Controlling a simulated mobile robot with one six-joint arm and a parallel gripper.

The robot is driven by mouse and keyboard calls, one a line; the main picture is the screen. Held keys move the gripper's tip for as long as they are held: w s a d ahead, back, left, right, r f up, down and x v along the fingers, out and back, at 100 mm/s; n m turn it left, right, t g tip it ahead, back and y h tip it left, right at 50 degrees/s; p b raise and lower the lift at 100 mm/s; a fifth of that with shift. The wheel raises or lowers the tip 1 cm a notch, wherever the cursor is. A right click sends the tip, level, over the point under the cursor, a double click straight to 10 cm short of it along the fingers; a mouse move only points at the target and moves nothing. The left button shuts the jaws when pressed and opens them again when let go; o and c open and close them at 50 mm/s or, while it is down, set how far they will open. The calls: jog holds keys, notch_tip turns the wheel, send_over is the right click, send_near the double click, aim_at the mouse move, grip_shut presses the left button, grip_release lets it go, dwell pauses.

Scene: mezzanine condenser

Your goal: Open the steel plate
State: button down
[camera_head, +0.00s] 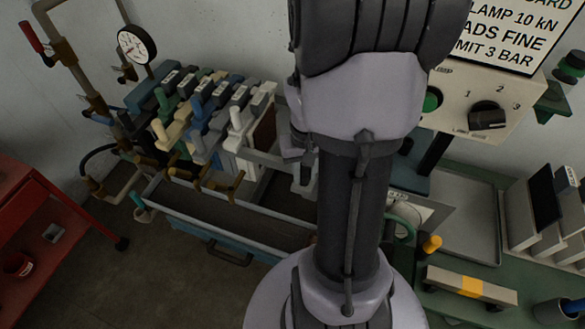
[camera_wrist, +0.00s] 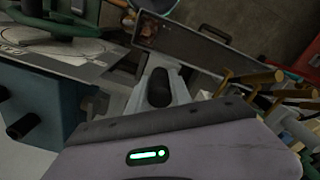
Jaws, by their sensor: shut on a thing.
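Several coloured plates with handles stand in a row in the press rack; the nearest is a pale grey-white plate (camera_head: 240,152), with a brown face (camera_head: 264,133) beside it. I cannot tell for certain which is the steel plate. My gripper (camera_head: 302,170) is at the right end of this row, partly hidden behind my arm in the head view. In the wrist view my gripper (camera_wrist: 160,88) is shut around a dark rounded handle (camera_wrist: 158,90). What the handle joins is mostly hidden.
A long trough (camera_head: 225,222) runs below the plates. A pressure gauge (camera_head: 136,45) is on pipes at the back left. A red cabinet (camera_head: 40,225) stands at left. At right are a switch box (camera_head: 470,105), a grey tray (camera_head: 465,205) and a yellow-marked block (camera_head: 470,288).

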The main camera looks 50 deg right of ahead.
jog(key=shift+s+d, duration=0.25)
jog(key=shift+s, duration=0.3)
jog(key=shift+s+d, duration=0.2)
jog(key=shift+s, duration=0.3)
jog(key=c, duration=1.2)
grip_release()
jog(key=shift+o, duration=0.2)
notch_tip(320, 180, up, 17)
jog(key=p, duration=0.4)
jog(key=shift+r, duration=0.2)
